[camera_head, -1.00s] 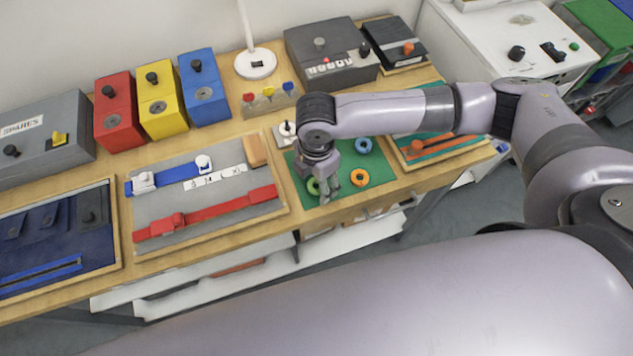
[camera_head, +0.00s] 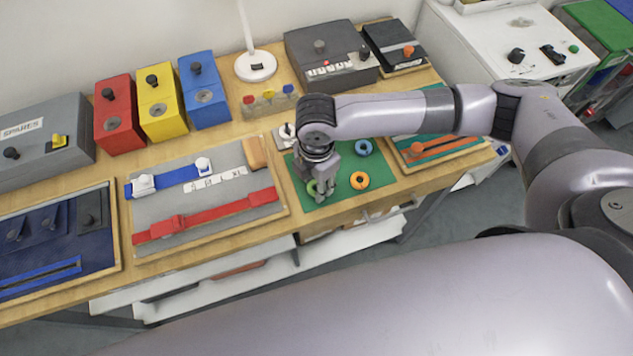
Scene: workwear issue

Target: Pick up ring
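Three rings lie on the green mat (camera_head: 385,172) on the wooden bench. The blue ring (camera_head: 363,147) is at the back, and the orange ring (camera_head: 359,180) is nearer the front; both are in clear view. The green ring (camera_head: 312,187) is at the mat's left side, partly hidden by my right gripper. My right gripper (camera_head: 321,196) points down over the green ring, with its fingers close beside it. Whether the fingers are apart or closed on the ring cannot be seen. My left gripper is not in view.
A grey board (camera_head: 158,203) with blue and red straps lies left of the mat. A board with an orange strap (camera_head: 445,147) lies to the right. Red (camera_head: 118,132), yellow (camera_head: 162,122) and blue (camera_head: 204,103) boxes and a lamp base (camera_head: 255,66) stand behind.

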